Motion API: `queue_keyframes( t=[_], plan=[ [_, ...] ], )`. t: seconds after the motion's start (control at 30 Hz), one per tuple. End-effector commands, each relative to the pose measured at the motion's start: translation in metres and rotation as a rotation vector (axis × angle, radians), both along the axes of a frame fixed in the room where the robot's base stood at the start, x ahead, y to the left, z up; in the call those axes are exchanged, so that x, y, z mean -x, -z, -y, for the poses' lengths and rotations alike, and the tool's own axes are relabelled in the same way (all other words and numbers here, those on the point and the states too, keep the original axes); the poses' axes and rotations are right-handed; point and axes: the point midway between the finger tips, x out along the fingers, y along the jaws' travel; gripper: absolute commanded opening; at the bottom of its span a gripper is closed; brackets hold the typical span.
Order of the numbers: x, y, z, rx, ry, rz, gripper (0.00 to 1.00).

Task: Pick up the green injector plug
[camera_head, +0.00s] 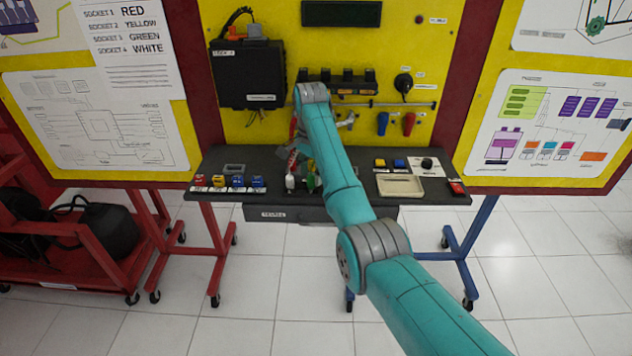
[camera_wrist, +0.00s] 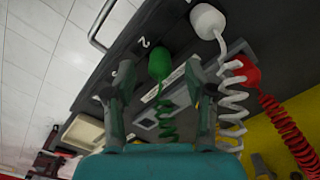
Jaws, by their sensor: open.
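The green injector plug (camera_wrist: 161,64) has a rounded green body and a coiled green cord. In the wrist view it shows between the two fingers of my open gripper (camera_wrist: 158,78), with a gap on both sides. I cannot tell how far it lies beyond the fingertips. In the head view a small part of the green plug (camera_head: 311,184) shows at the table's front, beside my arm. My gripper there is mostly hidden behind my arm.
A white plug (camera_wrist: 208,20) with a white coiled cord is close beside my right finger, and a red plug (camera_wrist: 242,72) is farther right. The dark table (camera_head: 330,206) also holds small colored blocks (camera_head: 238,182) and a beige tray (camera_head: 400,186).

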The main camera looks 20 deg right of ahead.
Motion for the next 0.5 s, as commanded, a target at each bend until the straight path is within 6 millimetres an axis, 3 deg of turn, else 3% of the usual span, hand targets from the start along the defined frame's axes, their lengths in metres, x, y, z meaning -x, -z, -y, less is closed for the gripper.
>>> queue_keyframes(
  t=[0.13, 0.37, 0.4, 0.5],
  plan=[
    [0.002, 0.020, -0.008, 0.000, 0.001, -0.001, 0.55],
    [0.002, 0.023, -0.010, 0.000, 0.002, 0.000, 0.55],
    [0.002, 0.023, -0.010, 0.000, 0.001, 0.000, 0.52],
    [0.002, 0.023, -0.010, 0.000, 0.001, 0.000, 0.27]
  ],
)
